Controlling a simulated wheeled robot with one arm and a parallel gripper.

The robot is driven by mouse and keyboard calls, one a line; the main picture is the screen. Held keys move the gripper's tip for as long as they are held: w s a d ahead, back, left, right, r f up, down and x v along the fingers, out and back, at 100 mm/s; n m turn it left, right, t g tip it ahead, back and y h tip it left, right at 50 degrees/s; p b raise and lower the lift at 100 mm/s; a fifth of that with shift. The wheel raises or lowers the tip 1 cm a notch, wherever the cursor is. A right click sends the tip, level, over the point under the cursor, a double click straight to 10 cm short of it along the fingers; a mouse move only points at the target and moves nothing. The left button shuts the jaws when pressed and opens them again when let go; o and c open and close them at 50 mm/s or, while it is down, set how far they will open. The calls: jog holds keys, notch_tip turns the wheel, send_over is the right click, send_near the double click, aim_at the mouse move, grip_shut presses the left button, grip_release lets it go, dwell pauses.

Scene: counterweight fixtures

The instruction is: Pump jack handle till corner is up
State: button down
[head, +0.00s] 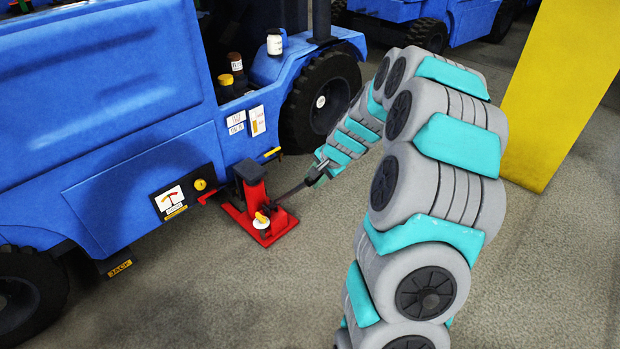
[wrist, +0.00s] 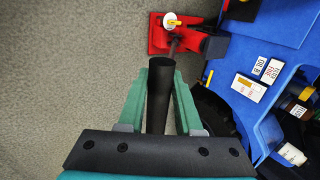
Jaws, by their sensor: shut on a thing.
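The red jack (head: 275,230) stands on the floor against the side of the blue vehicle (head: 120,120), with a dark post under the vehicle's edge. Its dark handle (head: 291,193) slopes up and right to my gripper (head: 316,172). In the wrist view the handle is a black tube (wrist: 159,105) between the two teal fingers of my gripper (wrist: 160,88), which is shut on it. The jack's red base (wrist: 158,42) and white knob with a yellow lever (wrist: 171,20) show beyond the handle's end. Whether the wheel (head: 322,100) near the jack touches the floor is hard to tell.
A gauge panel (head: 172,200) with a yellow knob is on the vehicle's side, left of the jack. Bottles (head: 274,42) stand on the vehicle's step. A yellow pillar (head: 550,90) stands at the right. The floor in front of the jack is clear.

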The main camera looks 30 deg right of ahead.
jog(key=s+d+f+t+b, duration=0.2)
jog(key=s+f+b, duration=0.4)
jog(key=b, duration=0.2)
jog(key=shift+d+y+b, duration=0.25)
jog(key=shift+y+b, duration=0.05)
jog(key=shift+y, duration=0.1)
jog(key=shift+s, duration=0.1)
